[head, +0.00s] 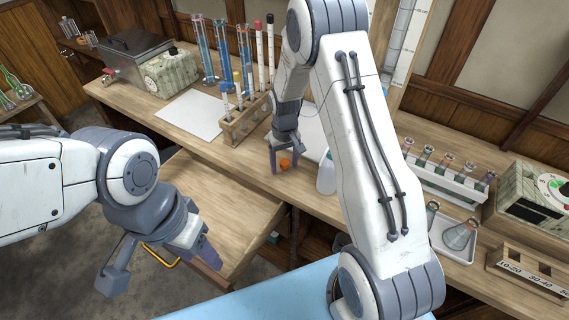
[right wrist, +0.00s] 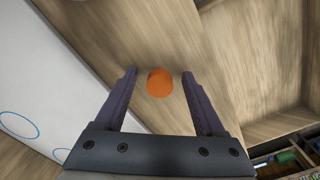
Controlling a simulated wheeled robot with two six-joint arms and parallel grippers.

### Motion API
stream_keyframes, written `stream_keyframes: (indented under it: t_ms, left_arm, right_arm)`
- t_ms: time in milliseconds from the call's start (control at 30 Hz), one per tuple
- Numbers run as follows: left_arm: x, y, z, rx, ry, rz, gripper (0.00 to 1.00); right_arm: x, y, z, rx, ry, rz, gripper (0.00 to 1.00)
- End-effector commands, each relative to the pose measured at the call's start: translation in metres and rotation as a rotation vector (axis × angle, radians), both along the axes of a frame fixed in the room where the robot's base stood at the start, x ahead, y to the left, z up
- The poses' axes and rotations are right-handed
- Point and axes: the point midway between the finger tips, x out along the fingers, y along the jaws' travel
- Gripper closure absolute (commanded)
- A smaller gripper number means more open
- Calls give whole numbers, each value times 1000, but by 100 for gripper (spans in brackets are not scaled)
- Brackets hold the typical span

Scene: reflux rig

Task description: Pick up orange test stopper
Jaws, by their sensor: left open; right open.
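The orange test stopper (head: 285,164) sits on the wooden bench top near its front edge. In the right wrist view the stopper (right wrist: 160,82) shows as a round orange shape between the two fingertips, with a gap on each side. My right gripper (head: 284,168) is open around or just above the stopper; I cannot tell whether a finger touches it. The right gripper's fingers (right wrist: 160,76) also show in the right wrist view. My left gripper (head: 160,262) is open and empty at the lower left, in front of the pulled-out wooden drawer.
A wooden rack (head: 243,122) with several tubes stands behind left of the right gripper. A white bottle (head: 326,174) stands close to its right. A white sheet (head: 191,114) lies to the left. An open drawer (head: 215,205) juts out below the bench edge.

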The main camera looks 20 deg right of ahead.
Motion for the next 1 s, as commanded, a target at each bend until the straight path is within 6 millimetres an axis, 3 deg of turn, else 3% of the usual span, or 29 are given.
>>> stream_keyframes:
  t_ms: [100, 267, 300, 667, 1000]
  left_arm:
    - [0, 0, 0, 0, 0, 0, 45]
    - [0, 0, 0, 0, 0, 0, 45]
    - [0, 0, 0, 0, 0, 0, 45]
    - [0, 0, -2, 0, 0, 0, 45]
    - [0, 0, -13, 0, 0, 0, 45]
  right_arm:
    - [0, 0, 0, 0, -1, 0, 32]
    - [0, 0, 0, 0, -1, 0, 93]
    - [0, 0, 0, 0, -1, 0, 100]
    - [2, 0, 9, 0, -5, 0, 100]
    - [2, 0, 73, -1, -7, 0, 100]
